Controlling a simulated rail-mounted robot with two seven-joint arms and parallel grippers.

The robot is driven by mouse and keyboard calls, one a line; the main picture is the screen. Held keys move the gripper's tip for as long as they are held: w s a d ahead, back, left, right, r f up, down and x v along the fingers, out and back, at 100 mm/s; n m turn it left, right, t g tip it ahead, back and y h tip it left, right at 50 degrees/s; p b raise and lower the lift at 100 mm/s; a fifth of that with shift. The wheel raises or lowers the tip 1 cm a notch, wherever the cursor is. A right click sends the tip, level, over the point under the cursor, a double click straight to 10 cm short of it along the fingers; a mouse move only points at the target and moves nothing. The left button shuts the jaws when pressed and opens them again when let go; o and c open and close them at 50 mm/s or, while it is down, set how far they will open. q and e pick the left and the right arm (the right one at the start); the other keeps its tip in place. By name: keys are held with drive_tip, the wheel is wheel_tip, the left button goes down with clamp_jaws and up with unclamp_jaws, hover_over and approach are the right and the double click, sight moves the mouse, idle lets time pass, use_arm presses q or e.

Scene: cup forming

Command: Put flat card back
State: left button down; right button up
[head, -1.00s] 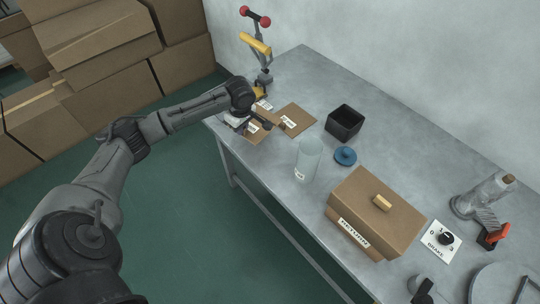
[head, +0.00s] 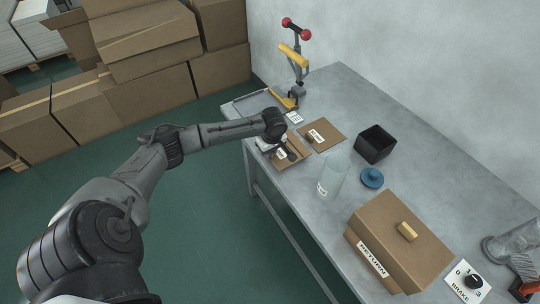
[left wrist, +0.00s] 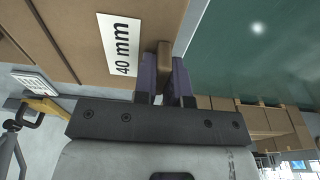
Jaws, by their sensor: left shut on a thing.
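A flat brown card (left wrist: 65,30) with a white "40 mm" label fills the upper left of the left wrist view. My left gripper (left wrist: 165,85) is shut on the small brown grip block (left wrist: 164,56) at its edge. In the head view my left gripper (head: 281,148) is at the table's near left edge, over a brown card (head: 297,158) that it partly hides. I cannot tell whether the held card touches the table. A second labelled brown card (head: 328,137) lies flat just behind to the right. My right gripper is out of view.
A black open box (head: 375,145), a clear cylinder (head: 333,176), a blue lid (head: 372,178) and a brown "RETURN" box (head: 400,240) stand to the right. Bare table lies behind them.

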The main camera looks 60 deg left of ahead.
use_arm(q)
wheel_tip(320, 180, down, 2)
drive_tip(key=shift+d+f, duration=0.1)
drive_tip(key=c, duration=1.2)
unclamp_jaws()
drive_tip(key=shift+o, duration=0.2)
